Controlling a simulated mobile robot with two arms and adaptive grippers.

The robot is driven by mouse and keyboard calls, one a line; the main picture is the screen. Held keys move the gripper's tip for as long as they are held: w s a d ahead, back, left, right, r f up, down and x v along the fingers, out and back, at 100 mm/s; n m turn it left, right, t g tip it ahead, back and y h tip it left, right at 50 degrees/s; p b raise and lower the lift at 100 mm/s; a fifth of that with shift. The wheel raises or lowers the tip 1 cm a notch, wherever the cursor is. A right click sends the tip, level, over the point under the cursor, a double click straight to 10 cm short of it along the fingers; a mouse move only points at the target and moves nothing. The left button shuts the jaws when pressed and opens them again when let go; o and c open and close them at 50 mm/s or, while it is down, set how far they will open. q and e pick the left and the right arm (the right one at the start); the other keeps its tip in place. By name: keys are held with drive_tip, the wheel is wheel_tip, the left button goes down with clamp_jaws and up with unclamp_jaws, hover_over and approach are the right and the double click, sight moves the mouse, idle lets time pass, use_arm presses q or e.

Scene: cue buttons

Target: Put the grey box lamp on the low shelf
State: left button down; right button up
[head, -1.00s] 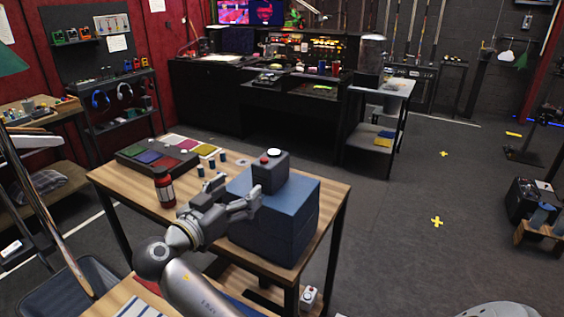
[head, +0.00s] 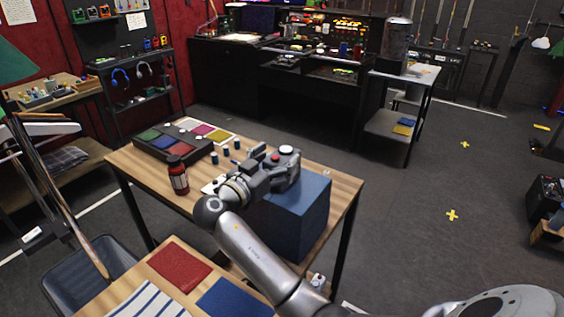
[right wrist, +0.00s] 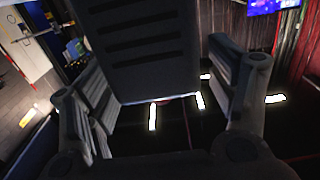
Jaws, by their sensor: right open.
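The grey box lamp (head: 291,163), with a white dome and a red button on top, stands on a blue cube (head: 300,215) on the wooden table. My right gripper (head: 284,177) is at the lamp's near left side and partly hides it. In the right wrist view a grey slotted face (right wrist: 142,45), likely the lamp's, lies between my two spread fingers (right wrist: 165,100). A gap shows beside each finger. I cannot tell which shelf is the low shelf; a grey stand at the right has a lower shelf (head: 384,126). My left gripper is out of view.
The wooden table (head: 340,183) also holds a red bottle (head: 178,178), a tray of coloured pads (head: 172,148) and several small blue cylinders. A nearer wooden surface holds a red mat (head: 180,266) and a blue mat (head: 235,298). Open floor (head: 410,235) lies to the right.

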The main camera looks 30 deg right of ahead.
drive_tip(key=shift+p+x, duration=0.4)
drive_tip(key=shift+x, duration=0.65)
drive_tip(key=shift+d, duration=0.35)
drive_tip(key=shift+a, duration=0.1)
drive_tip(key=c, duration=1.4)
drive_tip(key=shift+w+r, duration=0.1)
drive_tip(key=shift+c, duration=0.9)
